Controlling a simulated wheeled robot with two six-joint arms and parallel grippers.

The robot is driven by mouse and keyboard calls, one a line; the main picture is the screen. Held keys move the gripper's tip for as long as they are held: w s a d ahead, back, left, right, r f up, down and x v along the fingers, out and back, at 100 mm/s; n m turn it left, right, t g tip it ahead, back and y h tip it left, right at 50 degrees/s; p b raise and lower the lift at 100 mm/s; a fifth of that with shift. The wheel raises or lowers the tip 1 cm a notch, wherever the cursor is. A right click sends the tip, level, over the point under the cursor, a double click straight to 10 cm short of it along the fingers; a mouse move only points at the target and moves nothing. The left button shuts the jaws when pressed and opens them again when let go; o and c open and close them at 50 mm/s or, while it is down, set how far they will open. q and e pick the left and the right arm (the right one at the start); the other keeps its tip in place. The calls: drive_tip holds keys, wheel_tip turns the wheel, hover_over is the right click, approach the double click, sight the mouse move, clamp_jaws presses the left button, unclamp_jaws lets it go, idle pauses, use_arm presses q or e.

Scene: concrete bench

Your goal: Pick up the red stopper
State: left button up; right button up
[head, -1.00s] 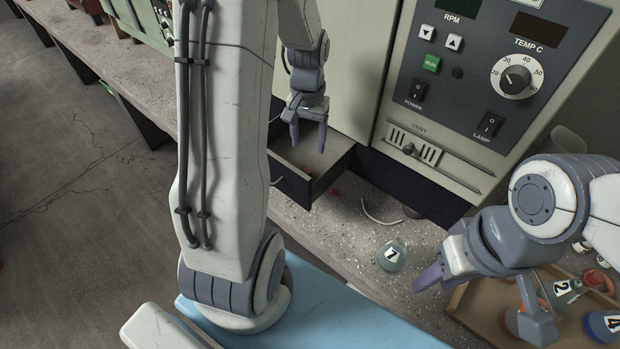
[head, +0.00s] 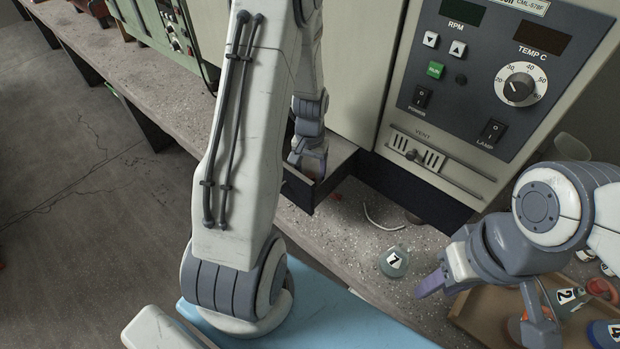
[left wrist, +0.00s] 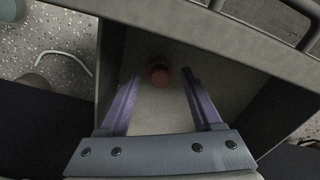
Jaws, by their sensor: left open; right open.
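A dull red stopper (left wrist: 159,73) lies on the floor of the open drawer (head: 335,172) in the left wrist view. It is hidden in the head view. My left gripper (head: 309,166) reaches down into the drawer and is open. My right gripper (head: 478,300) is open and empty, above the bench at the right by the wooden tray.
Drawer walls stand close around my left gripper, with the instrument cabinet (head: 455,110) behind. A round flask marked 7 (head: 394,262) and a white curved tube (head: 380,217) lie on the bench. The wooden tray (head: 482,318) holds several labelled vessels.

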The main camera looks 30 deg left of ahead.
use_arm(q)
clamp_jaws()
